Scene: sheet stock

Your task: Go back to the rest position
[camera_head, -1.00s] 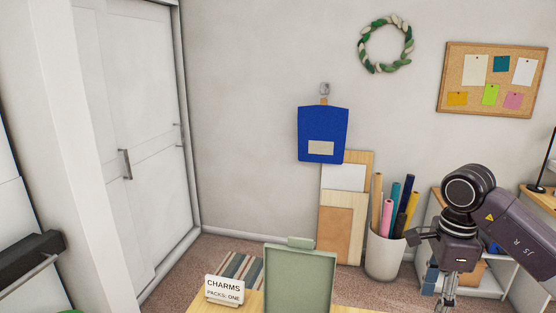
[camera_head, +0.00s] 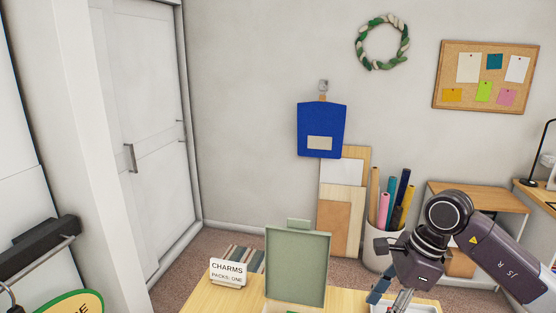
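My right gripper (camera_head: 390,298) hangs at the lower right, pointing down over the right part of the wooden table (camera_head: 210,295). Its fingers are small and partly cut off by the bottom edge, so I cannot tell whether they are open or shut. A blue piece shows beside the fingers; I cannot tell whether it belongs to the gripper. My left gripper is not in view.
A green open lid (camera_head: 297,265) stands upright on the table, right of a white CHARMS sign (camera_head: 228,272). Behind are a bin (camera_head: 375,250) of colored rolls, leaning boards (camera_head: 340,225) and a hanging blue folder (camera_head: 322,128). A dark rail (camera_head: 38,247) is at left.

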